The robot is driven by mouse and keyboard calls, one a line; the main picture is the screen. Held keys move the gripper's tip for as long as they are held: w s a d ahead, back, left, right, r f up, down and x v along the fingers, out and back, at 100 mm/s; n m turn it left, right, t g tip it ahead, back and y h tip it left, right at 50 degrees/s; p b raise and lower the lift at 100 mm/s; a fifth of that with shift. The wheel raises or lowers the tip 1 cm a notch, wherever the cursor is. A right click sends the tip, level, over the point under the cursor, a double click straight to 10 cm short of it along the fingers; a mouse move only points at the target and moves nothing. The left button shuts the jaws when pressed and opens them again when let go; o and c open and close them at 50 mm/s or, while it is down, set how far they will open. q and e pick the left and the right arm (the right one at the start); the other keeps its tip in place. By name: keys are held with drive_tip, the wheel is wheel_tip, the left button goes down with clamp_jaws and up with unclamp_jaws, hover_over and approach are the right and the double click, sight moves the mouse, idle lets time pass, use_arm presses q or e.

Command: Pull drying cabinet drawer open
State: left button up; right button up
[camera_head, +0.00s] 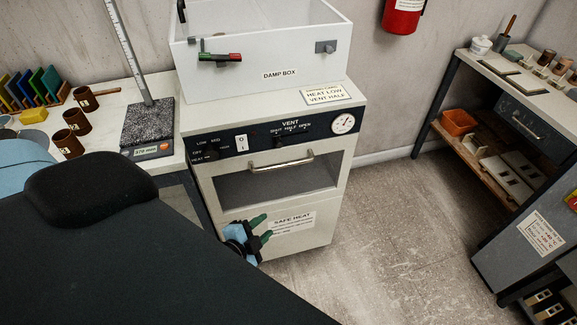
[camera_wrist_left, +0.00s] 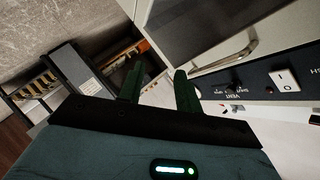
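The drying cabinet (camera_head: 325,210) is a white unit with a dark control strip on top. Its front has a dark-windowed drawer front (camera_head: 275,185) with a metal bar handle (camera_head: 281,161) along its upper edge; it looks shut. My left gripper (camera_head: 265,228) is open and empty, in front of the "SAFE HEAT" label, below and left of the handle. In the left wrist view the two green fingers (camera_wrist_left: 158,85) stand apart with nothing between them. The handle (camera_wrist_left: 238,58) lies to their right there, not touched. My right gripper is not in view.
A white damp box (camera_head: 270,80) stands on the cabinet. A bench (camera_head: 110,110) with a scale (camera_head: 148,150) and brown cups is at left. A shelf bench (camera_head: 510,75) and grey cabinet (camera_head: 530,240) stand at right. The floor (camera_head: 390,220) between is clear.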

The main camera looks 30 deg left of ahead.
sight(284, 165)
use_arm(q)
drive_tip(key=shift+w+a+r+m+t+y+b, duration=0.2)
drive_tip(key=shift+w+a+r+m+t, duration=0.45)
drive_tip(key=shift+w, duration=2.3)
drive_tip(key=shift+w+a+r+m+t+y+b, duration=0.25)
drive_tip(key=shift+w+a+r+m, duration=0.8)
drive_tip(key=shift+w, duration=1.85)
drive_tip(key=shift+w+a+r+m+t+y+b, duration=0.15)
drive_tip(key=shift+w+a+r+m+t, duration=0.5)
drive_tip(key=shift+w, duration=2.3)
drive_tip(key=shift+a+r, duration=0.2)
drive_tip(key=shift+r, duration=0.1)
clamp_jaws()
